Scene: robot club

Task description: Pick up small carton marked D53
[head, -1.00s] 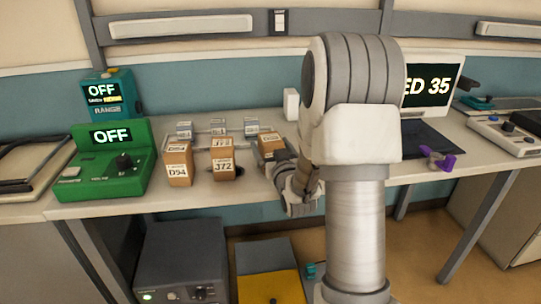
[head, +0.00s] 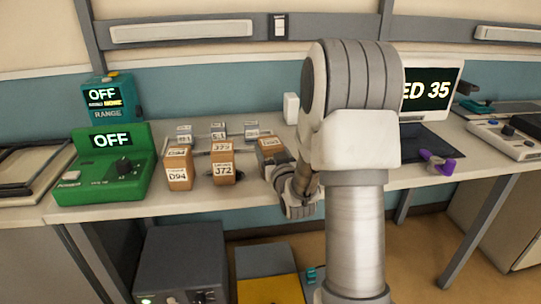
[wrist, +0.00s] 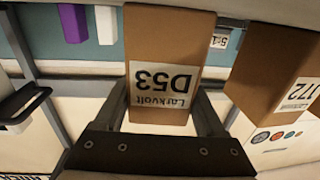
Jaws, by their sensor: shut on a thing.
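The small brown carton marked D53 (wrist: 158,52) fills the middle of the wrist view, its white label upside down there. My gripper (wrist: 160,108) is shut on it, with one finger on each side. In the head view the carton (head: 271,146) is at the right end of the group of cartons, and my gripper (head: 284,172) is at its near right side, partly hidden by my arm. I cannot tell whether the carton is clear of the bench.
Cartons marked J72 (head: 223,170) and D94 (head: 178,174) stand just left of it; J72 is close beside it in the wrist view (wrist: 275,75). Small labelled blocks (head: 218,131) stand behind. A green device (head: 112,170) is at left, a purple item (head: 441,163) at right.

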